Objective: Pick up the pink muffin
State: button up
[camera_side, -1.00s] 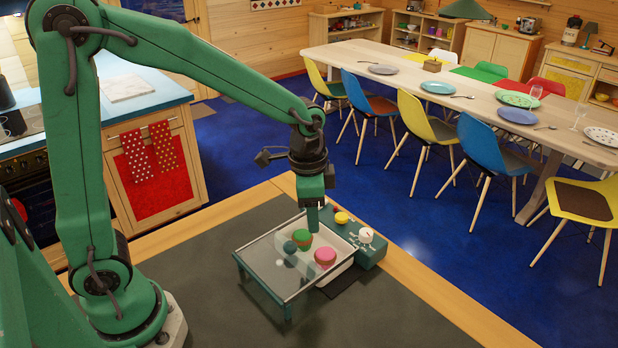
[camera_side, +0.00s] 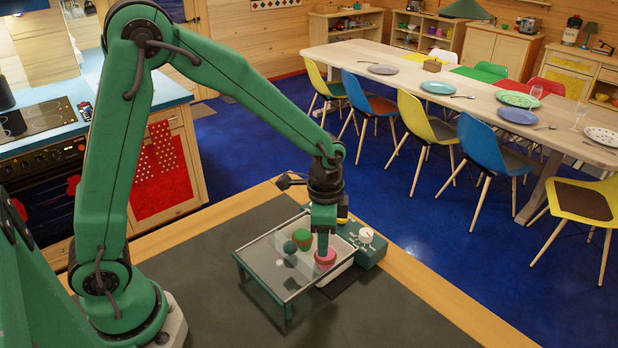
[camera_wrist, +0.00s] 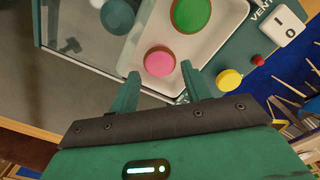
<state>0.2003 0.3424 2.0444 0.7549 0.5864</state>
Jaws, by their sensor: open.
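The pink muffin (camera_side: 326,262) sits at the right of a glass-topped unit in the side view, partly hidden by my gripper (camera_side: 322,256). In the wrist view, the muffin's round pink top (camera_wrist: 160,62) lies on a white tray (camera_wrist: 225,42). My gripper (camera_wrist: 161,82) is open, its two green fingertips apart. The muffin shows in line with the gap, just beyond the tips. Nothing is held. I cannot tell whether the fingers touch it.
A yellow button (camera_wrist: 229,80) and red knob (camera_wrist: 257,60) stand near my right finger.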

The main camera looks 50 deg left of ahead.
jog(key=shift+f, duration=0.1)
jog(key=shift+d+f, duration=0.15)
jog(key=shift+f, duration=2.35)
jog(key=c, duration=0.6)
